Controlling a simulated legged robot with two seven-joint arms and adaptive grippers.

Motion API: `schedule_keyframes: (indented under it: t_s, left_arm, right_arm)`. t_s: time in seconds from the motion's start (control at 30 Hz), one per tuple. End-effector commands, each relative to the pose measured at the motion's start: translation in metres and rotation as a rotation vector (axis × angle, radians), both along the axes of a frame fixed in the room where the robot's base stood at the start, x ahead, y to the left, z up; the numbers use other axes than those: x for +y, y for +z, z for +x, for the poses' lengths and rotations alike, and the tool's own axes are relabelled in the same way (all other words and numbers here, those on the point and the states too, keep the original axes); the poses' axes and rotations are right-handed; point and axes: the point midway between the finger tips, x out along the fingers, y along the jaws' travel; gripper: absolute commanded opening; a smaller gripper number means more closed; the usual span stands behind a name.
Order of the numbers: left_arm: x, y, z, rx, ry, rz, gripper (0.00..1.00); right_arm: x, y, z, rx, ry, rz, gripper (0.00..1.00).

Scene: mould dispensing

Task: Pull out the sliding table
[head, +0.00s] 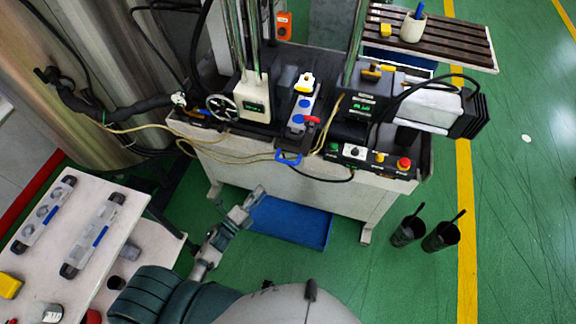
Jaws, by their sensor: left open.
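The sliding table appears to be the narrow slide (300,122) in the middle of the machine, between its two vertical columns. A blue handle (289,158) sticks out at its front edge. A mould with blue round spots and a yellow top (303,100) sits on the slide. My left gripper (257,195) is open and empty, in front of the machine, below and a little left of the blue handle, and apart from it. My right gripper is not in view.
The machine bench (330,190) has a control panel with a red button (403,164) at right. A blue tray (292,222) lies underneath. A white side table (60,230) with moulds stands at left. Two black bins (425,234) stand on the floor at right.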

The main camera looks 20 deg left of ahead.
Motion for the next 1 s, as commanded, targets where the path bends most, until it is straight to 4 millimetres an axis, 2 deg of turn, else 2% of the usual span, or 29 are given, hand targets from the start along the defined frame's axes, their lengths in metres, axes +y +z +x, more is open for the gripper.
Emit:
schedule_keyframes:
  t_s: [0.1, 0.2, 0.4, 0.6, 0.8, 1.0]
  left_arm:
    - [-0.011, 0.008, 0.023, -0.005, 0.001, -0.002, 0.41]
    - [-0.021, 0.012, 0.045, -0.003, 0.001, -0.004, 0.41]
    - [-0.041, 0.019, 0.088, -0.001, 0.000, -0.004, 0.41]
    - [-0.056, 0.022, 0.120, 0.003, 0.002, -0.005, 0.41]
    - [-0.063, 0.025, 0.135, 0.003, 0.002, -0.004, 0.41]
    - [-0.064, 0.024, 0.137, 0.004, 0.002, -0.004, 0.41]
  right_arm:
    - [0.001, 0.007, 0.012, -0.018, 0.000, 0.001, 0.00]
    - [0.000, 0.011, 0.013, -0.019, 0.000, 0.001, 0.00]
    - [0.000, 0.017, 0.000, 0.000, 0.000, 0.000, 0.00]
    - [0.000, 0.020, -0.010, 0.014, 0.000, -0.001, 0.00]
    - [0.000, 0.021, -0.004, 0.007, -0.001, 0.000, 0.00]
    - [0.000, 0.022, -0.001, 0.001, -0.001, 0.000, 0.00]
